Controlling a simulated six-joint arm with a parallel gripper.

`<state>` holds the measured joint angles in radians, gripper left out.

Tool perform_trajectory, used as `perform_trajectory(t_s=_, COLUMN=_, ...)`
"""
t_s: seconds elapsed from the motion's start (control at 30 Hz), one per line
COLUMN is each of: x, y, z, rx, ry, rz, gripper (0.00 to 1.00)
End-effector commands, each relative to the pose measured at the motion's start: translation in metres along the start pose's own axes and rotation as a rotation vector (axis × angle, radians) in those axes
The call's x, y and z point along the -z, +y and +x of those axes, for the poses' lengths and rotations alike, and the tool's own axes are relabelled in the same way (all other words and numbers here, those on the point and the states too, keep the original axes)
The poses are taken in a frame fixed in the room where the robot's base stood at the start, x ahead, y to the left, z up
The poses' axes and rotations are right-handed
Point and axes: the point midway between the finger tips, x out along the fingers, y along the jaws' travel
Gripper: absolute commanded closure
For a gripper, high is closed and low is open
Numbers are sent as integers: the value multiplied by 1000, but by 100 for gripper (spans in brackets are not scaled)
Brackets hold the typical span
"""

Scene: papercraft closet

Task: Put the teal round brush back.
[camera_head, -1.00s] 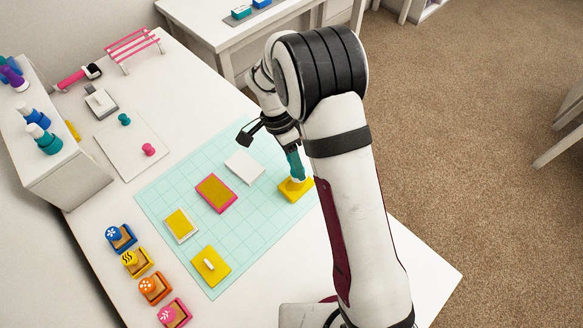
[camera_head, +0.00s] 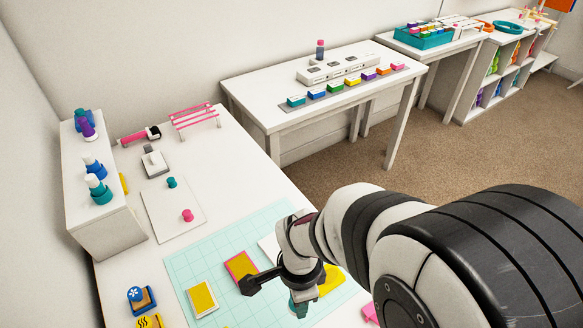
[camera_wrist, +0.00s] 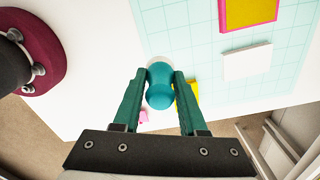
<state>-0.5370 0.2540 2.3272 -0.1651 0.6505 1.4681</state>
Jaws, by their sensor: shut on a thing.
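My gripper (camera_wrist: 159,76) is shut on the teal round brush (camera_wrist: 160,92), whose rounded handle shows between the two fingers in the wrist view. A pale rim around it shows beneath. In the head view the teal brush (camera_head: 298,308) is mostly hidden by my wrist, near the right side of the pale green mat (camera_head: 205,262). A yellow pad (camera_head: 331,280) lies just beside it there, and the wrist view shows part of it (camera_wrist: 187,97). I cannot tell whether the brush touches anything below.
Pads (camera_head: 202,298) lie on the mat. A pink rack (camera_head: 195,116) stands at the back. A second table (camera_head: 270,92) holds a row of coloured blocks.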

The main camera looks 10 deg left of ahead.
Motion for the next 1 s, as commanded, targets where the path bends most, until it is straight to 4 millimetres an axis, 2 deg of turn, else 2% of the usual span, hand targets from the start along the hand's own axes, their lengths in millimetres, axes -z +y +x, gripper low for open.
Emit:
perform_trajectory(t_s=0.1, x=-34, y=-9, z=22, rx=-4, ry=1, rz=-8, gripper=100)
perform_trajectory(t_s=0.27, x=-59, y=-16, z=37, rx=-2, ry=1, rz=-1, gripper=100)
perform_trajectory(t_s=0.5, x=-62, y=-17, z=77, rx=-3, ry=1, rz=1, gripper=100)
perform_trajectory(t_s=0.87, x=-61, y=-18, z=82, rx=-1, ry=1, rz=1, gripper=100)
perform_trajectory(t_s=0.9, x=-61, y=-18, z=82, rx=0, ry=0, rz=0, gripper=53)
perform_trajectory(t_s=1.0, x=-61, y=-18, z=82, rx=0, ry=0, rz=1, gripper=35)
